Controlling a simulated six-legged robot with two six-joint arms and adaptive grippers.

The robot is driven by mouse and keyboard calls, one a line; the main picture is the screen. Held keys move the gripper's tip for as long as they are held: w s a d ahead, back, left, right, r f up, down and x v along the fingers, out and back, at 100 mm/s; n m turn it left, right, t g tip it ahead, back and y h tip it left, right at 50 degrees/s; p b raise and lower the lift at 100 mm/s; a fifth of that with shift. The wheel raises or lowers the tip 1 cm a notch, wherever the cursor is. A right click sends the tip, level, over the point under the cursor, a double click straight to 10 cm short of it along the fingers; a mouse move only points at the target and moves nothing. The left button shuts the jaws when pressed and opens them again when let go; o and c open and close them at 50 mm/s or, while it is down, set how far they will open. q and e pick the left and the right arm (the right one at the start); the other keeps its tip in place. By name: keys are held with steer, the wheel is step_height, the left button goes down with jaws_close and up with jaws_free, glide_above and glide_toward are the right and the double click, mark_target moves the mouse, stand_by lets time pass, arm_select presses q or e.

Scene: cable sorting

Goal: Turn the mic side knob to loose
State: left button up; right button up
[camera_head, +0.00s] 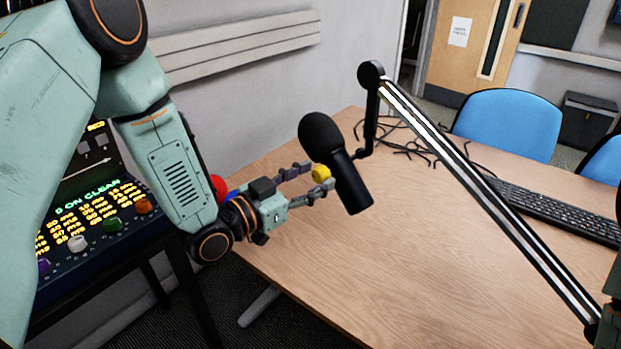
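The black microphone (348,182) hangs tilted from a boom arm (470,180) above the table. A yellow knob (321,173) sits at its left side. My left gripper (319,180) comes in from the left, level with the knob. Its two grey fingers are spread apart, one above and left of the knob and the other below it. The fingertips are close to the knob, and I cannot tell whether they touch it. My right gripper does not show; only a small part of my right arm may show at the lower right edge.
A wooden table (420,270) fills the middle, with black cables (408,150) and a keyboard (555,210) on it. A control panel (90,225) with coloured knobs stands at the left. Blue chairs (508,120) stand behind the table. The table's front is clear.

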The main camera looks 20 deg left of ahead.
arm_select(q)
jaws_close()
steer(key=shift+n, duration=0.6)
steer(key=shift+o, duration=0.7)
jaws_free()
steer(key=v, duration=1.2)
